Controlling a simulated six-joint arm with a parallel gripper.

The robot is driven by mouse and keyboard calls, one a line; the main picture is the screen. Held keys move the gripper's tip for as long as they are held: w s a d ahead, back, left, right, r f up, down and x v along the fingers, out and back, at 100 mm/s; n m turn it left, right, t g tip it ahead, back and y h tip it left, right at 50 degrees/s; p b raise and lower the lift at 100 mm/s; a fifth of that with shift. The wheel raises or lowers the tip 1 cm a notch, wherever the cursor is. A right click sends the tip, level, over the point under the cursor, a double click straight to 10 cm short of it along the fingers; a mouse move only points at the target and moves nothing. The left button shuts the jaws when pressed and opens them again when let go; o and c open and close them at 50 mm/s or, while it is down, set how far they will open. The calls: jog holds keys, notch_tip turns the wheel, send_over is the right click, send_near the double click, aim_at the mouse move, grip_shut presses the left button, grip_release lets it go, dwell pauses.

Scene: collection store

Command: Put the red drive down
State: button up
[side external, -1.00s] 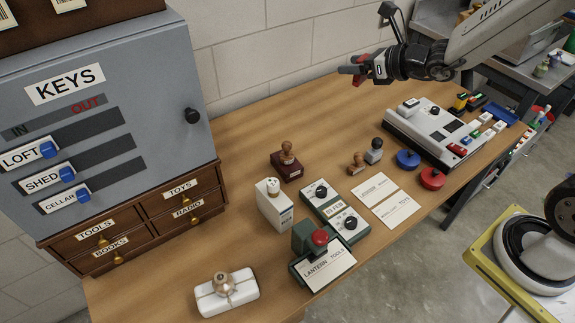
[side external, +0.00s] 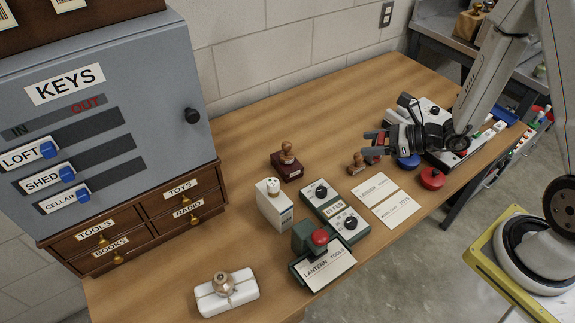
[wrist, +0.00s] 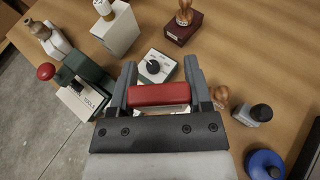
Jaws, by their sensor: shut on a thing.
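The red drive (wrist: 160,95) is a small red block held crosswise between the two grey fingers of my gripper (wrist: 161,86) in the wrist view. In the side external view my gripper (side external: 372,143) is over the right half of the table, by a wooden-handled stamp and the blue round tin. There only a sliver of red shows beneath the fingers, and most of the drive is hidden. I cannot tell how high the drive is above the wood.
The wooden table (side external: 290,118) is bare behind my gripper. Close by are a wooden-handled stamp (side external: 356,164), a blue round tin (side external: 408,162), a red round tin (side external: 432,178) and white cards (side external: 398,209). Dial boxes (side external: 320,194) stand to the left, a grey console (side external: 441,114) to the right.

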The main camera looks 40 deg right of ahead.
jog(key=s+a+f+n+y, duration=0.1)
jog(key=s+f, duration=0.2)
jog(key=s, duration=0.2)
send_over(332, 181)
jog(key=shift+g, duration=0.4)
jog(key=shift+s+f, duration=0.1)
jog(key=shift+f, duration=4.75)
jog(key=shift+w+f, duration=0.25)
jog(key=shift+f, duration=1.55)
jog(key=shift+s+f, duration=0.1)
jog(key=shift+f, duration=0.6)
